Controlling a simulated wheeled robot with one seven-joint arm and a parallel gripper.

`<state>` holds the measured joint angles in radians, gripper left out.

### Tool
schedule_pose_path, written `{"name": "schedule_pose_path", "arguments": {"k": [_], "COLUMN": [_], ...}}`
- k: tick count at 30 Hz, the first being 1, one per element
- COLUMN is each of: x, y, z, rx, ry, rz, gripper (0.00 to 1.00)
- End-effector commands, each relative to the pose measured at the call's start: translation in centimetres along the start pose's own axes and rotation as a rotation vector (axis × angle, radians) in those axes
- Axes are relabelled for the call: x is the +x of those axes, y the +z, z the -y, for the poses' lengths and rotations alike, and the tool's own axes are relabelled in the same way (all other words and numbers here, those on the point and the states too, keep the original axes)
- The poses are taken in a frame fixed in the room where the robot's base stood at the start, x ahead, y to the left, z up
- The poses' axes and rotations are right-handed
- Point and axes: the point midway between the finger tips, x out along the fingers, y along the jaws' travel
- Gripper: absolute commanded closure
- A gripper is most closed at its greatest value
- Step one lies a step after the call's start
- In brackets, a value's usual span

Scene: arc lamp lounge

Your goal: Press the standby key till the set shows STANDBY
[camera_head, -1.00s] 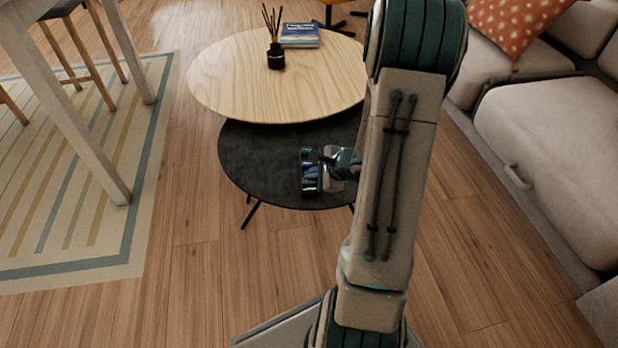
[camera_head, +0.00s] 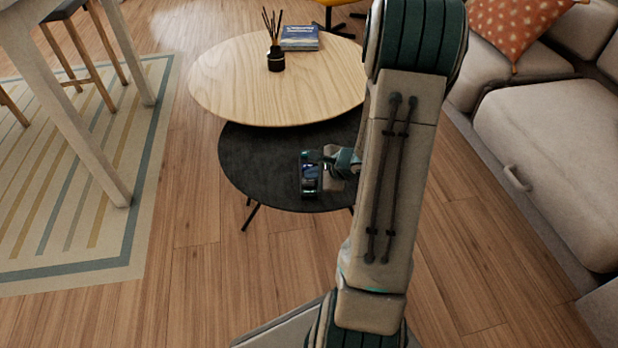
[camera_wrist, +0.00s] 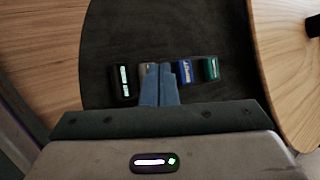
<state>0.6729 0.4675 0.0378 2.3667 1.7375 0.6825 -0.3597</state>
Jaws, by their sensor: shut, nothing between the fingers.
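My gripper (camera_wrist: 163,70) is shut and empty over the low black table (camera_wrist: 103,45), fingers together. In the wrist view a row of small items lies by the fingertips. A dark unit with a lit pale display (camera_wrist: 124,80) is at left. A grey piece (camera_wrist: 145,68) is just left of the fingers and partly hidden by them. A blue piece (camera_wrist: 186,72) and a green piece (camera_wrist: 210,69) are to the right. I cannot read any wording or tell whether the fingertips touch anything.
A higher round wooden table (camera_head: 230,85) overlaps the black one and holds a reed diffuser (camera_head: 276,60) and a blue book (camera_head: 300,38). A grey sofa (camera_head: 550,140) stands at right. A pale table leg (camera_head: 105,150) and striped rug (camera_head: 60,230) are at left.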

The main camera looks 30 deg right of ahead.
Motion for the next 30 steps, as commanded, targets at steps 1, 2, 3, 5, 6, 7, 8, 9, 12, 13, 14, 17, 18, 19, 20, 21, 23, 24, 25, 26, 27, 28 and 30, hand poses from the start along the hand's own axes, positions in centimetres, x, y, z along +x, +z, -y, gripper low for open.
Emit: {"name": "schedule_pose_path", "arguments": {"k": [1,2,3,5,6,7,8,9,12,13,14,17,18,19,20,21,23,24,25,26,27,28,30], "x": [-0.4,-0.5,-0.6,-0.6,-0.6,-0.6,-0.6,-0.6,-0.6,-0.6,-0.6,-0.9,-1.1,-1.3,-1.5,-1.8,-2.2,-2.5,-2.7,-3.0,-3.2,-3.5,-3.9], "y": [0.3,0.4,0.4,0.5,0.5,0.5,0.5,0.5,0.5,0.5,0.5,0.7,0.8,1.0,1.1,1.3,1.7,1.9,2.0,2.2,2.4,2.5,2.9], "z": [0.3,0.4,0.4,0.5,0.5,0.5,0.5,0.4,0.4,0.5,0.5,0.7,0.8,1.0,1.1,1.4,1.7,1.9,2.0,2.2,2.4,2.6,2.9], "rx": [-0.001,-0.001,-0.001,-0.001,-0.001,0.0,0.0,0.0,-0.001,-0.001,-0.001,-0.001,-0.001,-0.001,-0.001,-0.002,-0.002,-0.001,-0.001,-0.002,-0.002,-0.003,-0.002], "ry": [0.0,0.0,0.0,0.0,0.0,0.0,0.0,0.0,0.0,0.0,0.0,-0.001,-0.001,-0.001,-0.001,-0.002,-0.001,-0.001,-0.001,-0.001,-0.001,-0.001,-0.002], "rz": [0.0,0.0,0.0,0.0,0.0,0.0,0.0,0.0,0.0,0.0,0.0,0.0,0.0,0.0,0.0,0.0,0.0,0.001,0.001,0.001,0.001,0.0,0.0], "gripper": [1.0,1.0,1.0,1.0,1.0,1.0,1.0,1.0,1.0,1.0,1.0,1.0,1.0,1.0,1.0,1.0,1.0,1.0,1.0,1.0,1.0,1.0,1.0]}}
